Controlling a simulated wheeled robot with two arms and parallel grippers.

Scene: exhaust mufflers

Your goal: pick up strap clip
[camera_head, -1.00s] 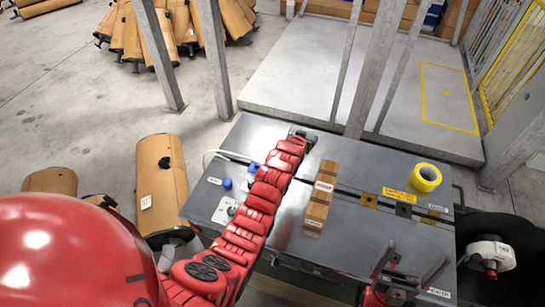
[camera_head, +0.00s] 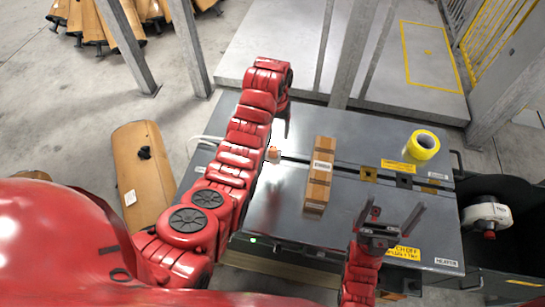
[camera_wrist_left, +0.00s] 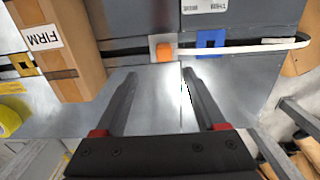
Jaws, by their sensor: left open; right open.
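In the left wrist view, my left gripper (camera_wrist_left: 160,74) is open and empty, its fingers pointing at the grey worktop (camera_wrist_left: 150,92). An orange piece (camera_wrist_left: 164,52) on a pale square lies just beyond the fingertips, apart from them. A blue square clip (camera_wrist_left: 210,40) sits to its right on the strap line. I cannot tell which is the strap clip. In the head view, the orange piece (camera_head: 273,155) shows beside my left arm, which hides the blue clip. A yellow square clip (camera_head: 369,174) lies farther right. My right gripper (camera_head: 396,209) is open and empty above the front right.
A long cardboard box (camera_head: 319,175) stands mid-table. A yellow tape roll (camera_head: 423,145) lies at the right. A white cable (camera_wrist_left: 270,45) curves right of the blue clip. Metal posts (camera_head: 350,52) rise behind. A brown muffler (camera_head: 143,175) is at left.

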